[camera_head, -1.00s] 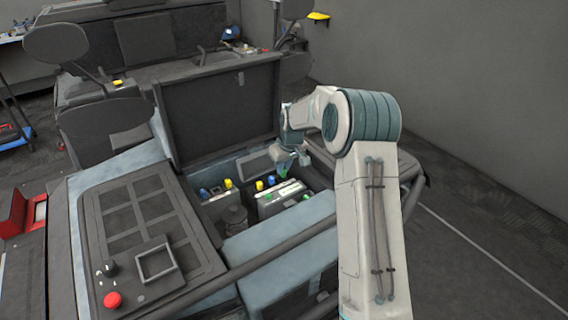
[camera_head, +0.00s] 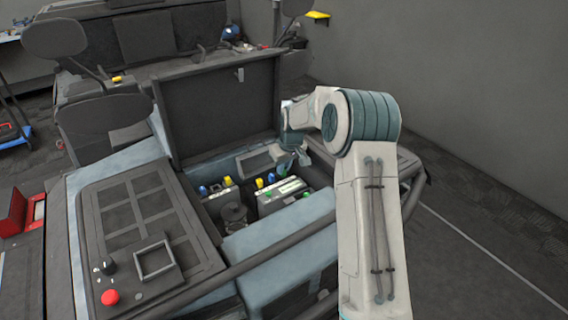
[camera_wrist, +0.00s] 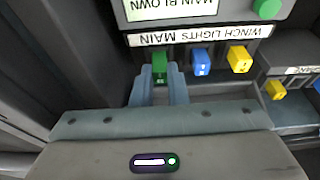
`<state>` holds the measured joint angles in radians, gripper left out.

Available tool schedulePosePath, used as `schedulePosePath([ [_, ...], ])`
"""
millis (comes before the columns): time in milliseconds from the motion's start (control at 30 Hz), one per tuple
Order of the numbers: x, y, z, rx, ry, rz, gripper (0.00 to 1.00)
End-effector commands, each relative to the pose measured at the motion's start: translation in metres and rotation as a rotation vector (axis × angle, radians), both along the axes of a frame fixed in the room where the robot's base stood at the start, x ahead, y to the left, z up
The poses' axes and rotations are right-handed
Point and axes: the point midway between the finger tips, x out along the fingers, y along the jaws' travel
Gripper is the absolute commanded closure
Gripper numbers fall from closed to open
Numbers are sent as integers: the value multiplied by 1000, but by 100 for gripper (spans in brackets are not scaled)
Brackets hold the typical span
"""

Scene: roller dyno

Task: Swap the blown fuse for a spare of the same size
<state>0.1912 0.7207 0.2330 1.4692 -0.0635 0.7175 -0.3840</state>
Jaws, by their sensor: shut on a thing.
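My gripper (camera_wrist: 159,88) is shut on a green fuse (camera_wrist: 160,65), in line with the "MAIN" end of a label strip. I cannot tell whether the fuse is fully seated. A blue fuse (camera_wrist: 201,61) and a yellow fuse (camera_wrist: 239,59) stand beside it in the same row, by "LIGHTS" and "WINCH". Above the strip, a panel (camera_wrist: 190,12) reads "MAIN BLOWN", with a round green button or lamp (camera_wrist: 267,8). In the head view, my gripper (camera_head: 291,166) is low over the fuse box (camera_head: 283,200) inside the open compartment, its fingertips partly hidden.
A second box holds another yellow fuse (camera_wrist: 275,90) and a blue one at the picture's edge; its label is unclear. The raised lid (camera_head: 217,110) stands behind the compartment. A dark round part (camera_head: 233,214) is in front of the boxes. A tubular rail (camera_head: 275,248) crosses the front.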

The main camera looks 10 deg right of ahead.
Motion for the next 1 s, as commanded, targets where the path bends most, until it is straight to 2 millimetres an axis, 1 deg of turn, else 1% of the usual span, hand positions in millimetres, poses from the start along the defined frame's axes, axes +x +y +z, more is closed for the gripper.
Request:
schedulePosePath([
  [267,0,0,0,0,0,0,100],
  [567,0,0,-7,0,0,0,100],
  [1000,0,0,-7,0,0,0,100],
])
